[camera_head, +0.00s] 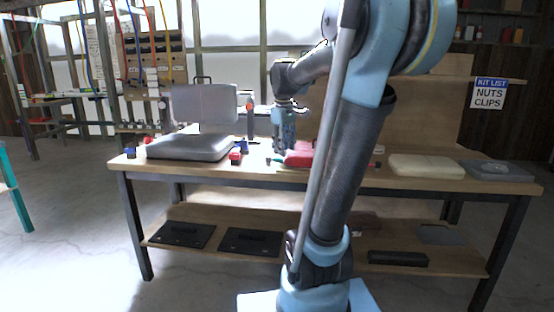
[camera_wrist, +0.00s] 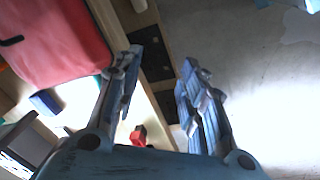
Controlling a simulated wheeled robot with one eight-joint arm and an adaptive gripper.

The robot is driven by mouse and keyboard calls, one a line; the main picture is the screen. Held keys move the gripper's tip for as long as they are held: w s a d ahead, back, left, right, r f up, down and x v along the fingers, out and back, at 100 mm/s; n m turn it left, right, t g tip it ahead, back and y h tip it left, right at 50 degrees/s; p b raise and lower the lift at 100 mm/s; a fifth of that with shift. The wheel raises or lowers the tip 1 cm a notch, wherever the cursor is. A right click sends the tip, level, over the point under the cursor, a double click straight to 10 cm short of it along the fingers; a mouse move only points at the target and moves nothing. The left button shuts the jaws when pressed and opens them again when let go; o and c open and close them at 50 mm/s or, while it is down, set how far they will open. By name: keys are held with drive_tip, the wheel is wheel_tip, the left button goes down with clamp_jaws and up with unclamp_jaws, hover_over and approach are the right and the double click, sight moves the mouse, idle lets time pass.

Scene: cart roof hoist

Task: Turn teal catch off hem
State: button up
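I cannot make out a teal catch or a hem in either view. My gripper (camera_head: 283,132) is above the back middle of the workbench in the head view, by a red item. In the wrist view, my gripper (camera_wrist: 160,95) is open, its two fingers well apart with nothing between them. Past the fingertips show the bench edge and the floor. A large red item (camera_wrist: 58,42) with a dark hook-like part fills the wrist view's upper left, beside the left finger. In the head view the red item (camera_head: 300,158) is partly hidden by my arm.
The workbench (camera_head: 430,186) carries an open grey case (camera_head: 190,147), small blue and red blocks (camera_head: 235,157), a cream box (camera_head: 425,165) and a grey flat item (camera_head: 497,171). Dark trays (camera_head: 180,234) lie on its lower shelf. A teal frame (camera_head: 16,185) stands at far left. Floor at left is clear.

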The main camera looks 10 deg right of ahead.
drive_tip(key=w+r+n, duration=0.2)
drive_tip(key=w+r, duration=0.1)
drive_tip(key=w, duration=0.6)
drive_tip(key=w+r+n, duration=0.3)
drive_tip(key=w, duration=0.5)
approach(275, 160)
drive_tip(key=f, duration=0.2)
drive_tip(key=w+d+f, duration=0.1)
drive_tip(key=f, duration=0.2)
drive_tip(key=w+f, duration=0.1)
drive_tip(key=f, duration=0.2)
drive_tip(key=shift+d, duration=0.3)
clamp_jaws()
